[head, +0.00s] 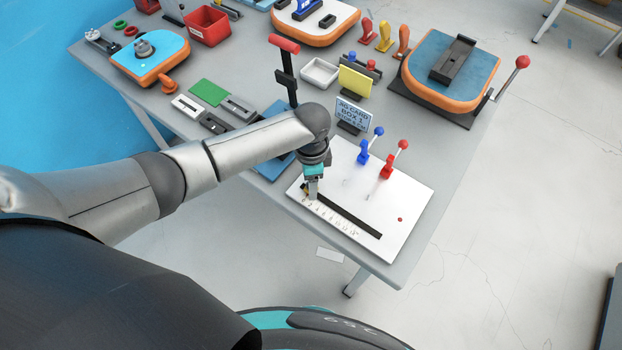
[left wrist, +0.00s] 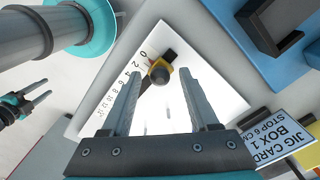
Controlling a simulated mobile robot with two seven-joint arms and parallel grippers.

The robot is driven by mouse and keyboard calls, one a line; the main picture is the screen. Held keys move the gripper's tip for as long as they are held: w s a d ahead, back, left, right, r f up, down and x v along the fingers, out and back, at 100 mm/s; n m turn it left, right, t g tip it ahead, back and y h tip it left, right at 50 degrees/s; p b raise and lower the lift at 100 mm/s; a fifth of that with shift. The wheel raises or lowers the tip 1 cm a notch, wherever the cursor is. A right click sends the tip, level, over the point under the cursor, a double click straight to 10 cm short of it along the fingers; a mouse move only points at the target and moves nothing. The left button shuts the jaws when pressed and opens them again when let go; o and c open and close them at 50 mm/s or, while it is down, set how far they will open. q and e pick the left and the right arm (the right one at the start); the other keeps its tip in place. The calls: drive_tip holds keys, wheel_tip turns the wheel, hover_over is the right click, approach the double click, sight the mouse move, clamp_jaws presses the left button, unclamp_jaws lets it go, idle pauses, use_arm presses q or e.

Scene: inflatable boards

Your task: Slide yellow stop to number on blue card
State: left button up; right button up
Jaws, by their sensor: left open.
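The yellow stop (left wrist: 160,72) has a black knob and sits on the dark slot at the low end of the scale, near the 0 and 2 marks. In the head view it is mostly hidden by my left gripper (head: 312,196). My left gripper (left wrist: 160,74) is open, its fingers on either side of the knob with gaps. The white board (head: 405,195) carries the slot (head: 350,217) and printed scale. My right gripper (left wrist: 42,92) seems open, away from the board.
Blue (head: 363,155) and red (head: 387,166) toggle clamps stand on the board's far side. A yellow card (head: 355,80) stands behind the blue card. A black post with a red handle (head: 285,44) rises beyond my left forearm. The board's front right is clear.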

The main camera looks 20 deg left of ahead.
use_arm(q)
drive_tip(key=shift+c, duration=0.3)
clamp_jaws()
idle(1.0)
